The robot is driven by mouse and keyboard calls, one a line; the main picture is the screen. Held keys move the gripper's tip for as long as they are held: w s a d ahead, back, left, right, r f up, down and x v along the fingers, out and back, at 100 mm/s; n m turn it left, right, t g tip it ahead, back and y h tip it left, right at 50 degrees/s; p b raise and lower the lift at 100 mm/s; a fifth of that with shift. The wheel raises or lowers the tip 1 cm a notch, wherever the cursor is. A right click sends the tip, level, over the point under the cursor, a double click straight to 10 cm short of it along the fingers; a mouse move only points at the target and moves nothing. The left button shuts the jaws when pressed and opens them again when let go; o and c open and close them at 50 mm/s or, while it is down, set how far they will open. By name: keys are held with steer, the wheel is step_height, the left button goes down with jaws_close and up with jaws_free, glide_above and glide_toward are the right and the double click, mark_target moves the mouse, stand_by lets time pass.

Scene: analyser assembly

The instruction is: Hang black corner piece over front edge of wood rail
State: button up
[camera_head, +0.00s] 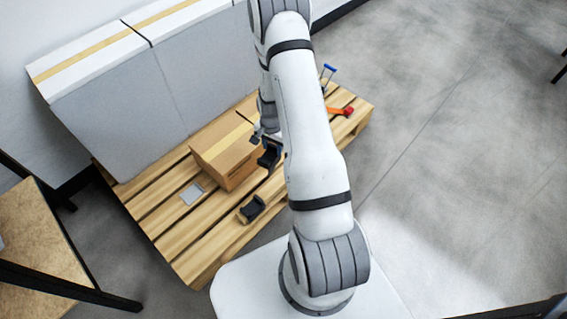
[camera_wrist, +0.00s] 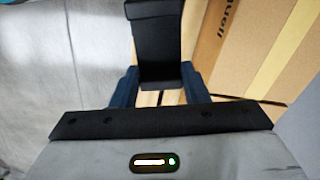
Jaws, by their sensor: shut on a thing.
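My gripper (camera_head: 261,138) is shut on a black corner piece (camera_head: 270,154) and holds it in front of the brown carton, above the slatted wood pallet (camera_head: 176,242). In the wrist view the black corner piece (camera_wrist: 156,40) sits between the two dark blue fingers of my gripper (camera_wrist: 159,84), with its long face stretching away from them. Wood slats show below it. I cannot tell from these views whether the piece touches the wood. A second black piece (camera_head: 252,208) rests at the front edge of the pallet, to the lower left of my gripper.
The brown carton (camera_head: 225,152) stands close behind my gripper; it fills the right of the wrist view (camera_wrist: 235,50). Large grey boxes (camera_head: 125,100) stand at the back.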

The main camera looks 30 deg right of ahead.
steer(key=shift+s+d+f+m+b, duration=0.45)
steer(key=shift+f+b, duration=0.25)
steer(key=shift+f, duration=1.35)
steer(key=shift+s+d+f+m+b, duration=0.35)
steer(key=shift+s+f+m+b, duration=0.25)
steer(key=shift+f, duration=1.5)
steer(key=shift+s+d+f+m+b, duration=0.35)
steer(key=shift+f+b, duration=0.45)
steer(key=shift+f, duration=1.25)
steer(key=shift+s+r, duration=0.1)
steer(key=shift+s, duration=0.05)
steer(key=shift+f, duration=0.2)
steer(key=shift+f+b, duration=1.55)
steer(key=shift+f, duration=0.3)
steer(key=shift+f, duration=0.25)
